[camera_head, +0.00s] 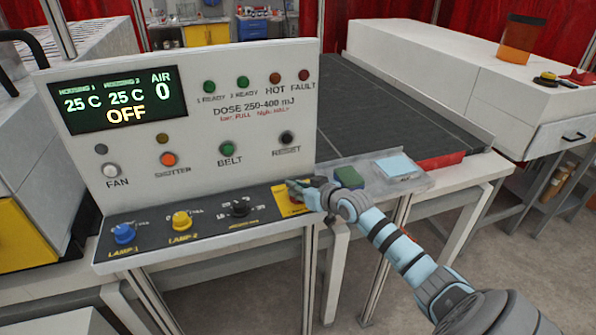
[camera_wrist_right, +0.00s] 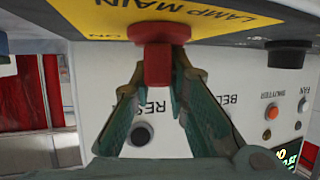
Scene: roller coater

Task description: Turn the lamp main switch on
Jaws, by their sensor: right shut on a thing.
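The lamp main switch (camera_wrist_right: 162,32) is a red rotary knob with a block-shaped grip, on a yellow plate (camera_wrist_right: 205,14) marked LAMP MAIN. An ON mark shows beside it in the right wrist view. My right gripper (camera_wrist_right: 161,70) is shut on the red grip, one finger on each side. In the head view, my right gripper (camera_head: 300,190) reaches the yellow plate (camera_head: 283,203) from the right and covers most of the knob. The display (camera_head: 120,98) reads OFF, 25 C for both housings and AIR 0. My left gripper is not in view.
Blue (camera_head: 123,233) and yellow (camera_head: 181,219) lamp knobs and a black knob (camera_head: 239,207) sit left along the sloped panel. The upright panel has FAN, SHUTTER, BELT and RESET (camera_head: 287,138) buttons. A tray with a green block (camera_head: 349,177) lies right of the panel.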

